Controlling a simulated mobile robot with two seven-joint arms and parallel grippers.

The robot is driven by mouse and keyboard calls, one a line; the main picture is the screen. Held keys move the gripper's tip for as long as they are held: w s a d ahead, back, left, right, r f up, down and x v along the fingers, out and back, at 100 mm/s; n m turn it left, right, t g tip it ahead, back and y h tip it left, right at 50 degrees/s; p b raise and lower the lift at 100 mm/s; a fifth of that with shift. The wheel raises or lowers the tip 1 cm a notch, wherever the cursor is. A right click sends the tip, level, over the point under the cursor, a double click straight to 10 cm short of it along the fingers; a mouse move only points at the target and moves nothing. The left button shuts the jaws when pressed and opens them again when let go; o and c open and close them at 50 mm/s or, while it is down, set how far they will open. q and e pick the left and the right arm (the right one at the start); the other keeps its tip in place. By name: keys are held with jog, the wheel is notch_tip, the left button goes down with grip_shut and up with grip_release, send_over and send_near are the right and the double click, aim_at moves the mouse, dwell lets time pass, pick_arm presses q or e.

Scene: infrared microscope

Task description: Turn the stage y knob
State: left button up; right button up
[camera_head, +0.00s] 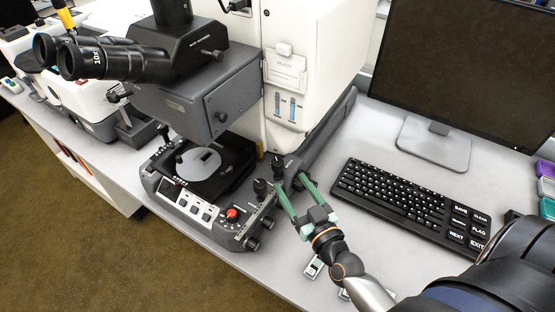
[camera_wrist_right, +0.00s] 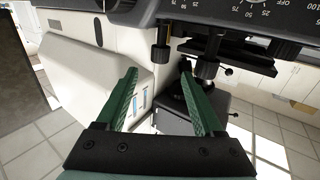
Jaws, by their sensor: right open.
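The microscope has a dark base (camera_head: 205,205) with a black stage (camera_head: 205,165) on it. Black knobs stand at the base's right side: one (camera_head: 260,187) left of my right gripper (camera_head: 289,180), another (camera_head: 277,163) behind it. Two more knobs (camera_head: 252,244) sit low on the front right corner. No readable label shows which is the stage y knob. My right gripper has green fingers, spread apart and empty, close to the base's right edge. In the right wrist view, a black knob (camera_wrist_right: 162,48) lies beyond the gap between the fingertips (camera_wrist_right: 160,73), with another knob (camera_wrist_right: 207,66) to the right.
A keyboard (camera_head: 400,205) and a monitor (camera_head: 460,60) stand right of the microscope. Small grey items (camera_head: 314,267) lie on the table beneath my right wrist. A red button (camera_head: 232,214) is on the base's front panel. The eyepieces (camera_head: 85,58) overhang the left.

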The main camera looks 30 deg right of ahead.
aim_at(280, 167)
jog(key=w, duration=0.9)
jog(key=shift+d, duration=0.15)
grip_shut()
